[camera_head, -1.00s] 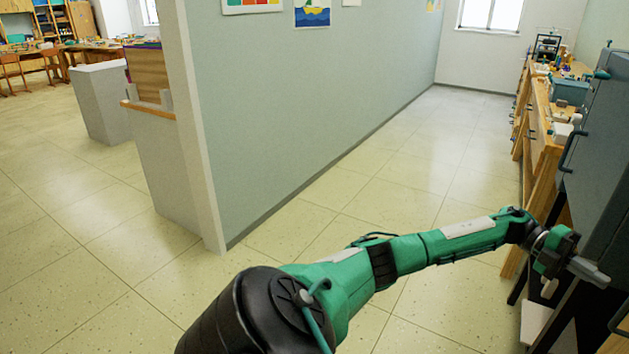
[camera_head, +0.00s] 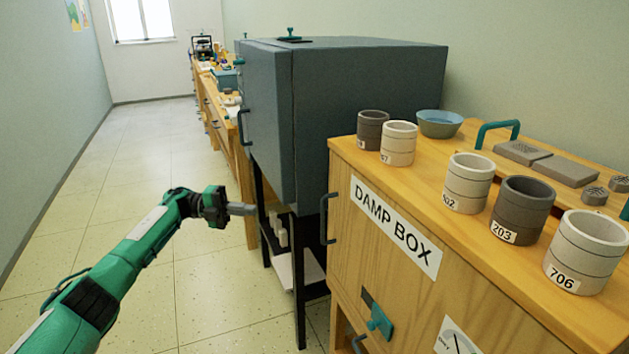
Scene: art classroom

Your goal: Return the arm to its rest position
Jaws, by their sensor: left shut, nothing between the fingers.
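My left arm, green with black joints, comes in from the lower left and reaches up and to the right over the floor. My left gripper (camera_head: 243,209) is at its end, shut and empty. It is in front of the dark metal stand under the grey cabinet (camera_head: 350,110), to the left of the wooden damp box (camera_head: 345,240). I cannot tell whether its tip touches the stand. My right gripper is not in view.
Several numbered cylinders, among them one marked 203 (camera_head: 522,205), stand on the damp box with a blue bowl (camera_head: 440,122). The tiled floor (camera_head: 140,130) at the left is clear.

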